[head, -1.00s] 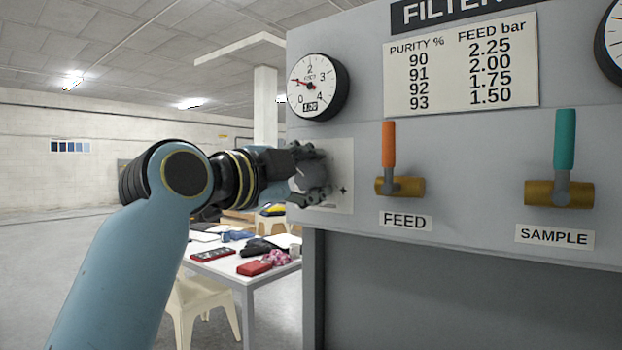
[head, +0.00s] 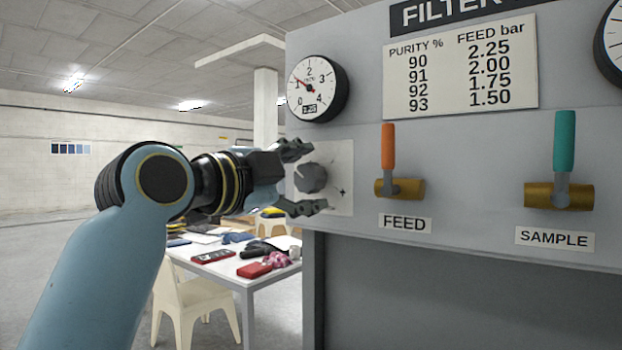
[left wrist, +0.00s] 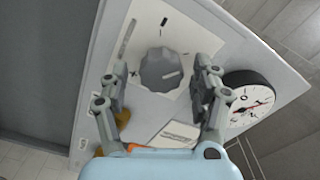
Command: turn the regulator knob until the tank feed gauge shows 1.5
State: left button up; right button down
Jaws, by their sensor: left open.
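The regulator knob (head: 311,177) is a dark grey round knob on a pale plate (head: 342,165) at the left of the panel. My left gripper (head: 306,177) is open at the knob, one finger above it and one below in the head view. In the left wrist view the knob (left wrist: 163,70) shows between the spread fingers, with gaps on both sides. The round gauge (head: 311,86) above the knob has a red needle pointing close to the 1 mark; its small digits are too blurred to read surely. My right gripper is not in view.
An orange-handled FEED valve (head: 388,160) and a teal-handled SAMPLE valve (head: 563,160) stick out to the right. A chart (head: 460,65) pairs purity with feed bar, 93 with 1.50. A cluttered table (head: 235,268) stands behind to the left.

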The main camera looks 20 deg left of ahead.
pick_arm(q)
jog(key=v, duration=0.5)
jog(key=shift+s+a, duration=0.1)
jog(key=shift+s, duration=0.2)
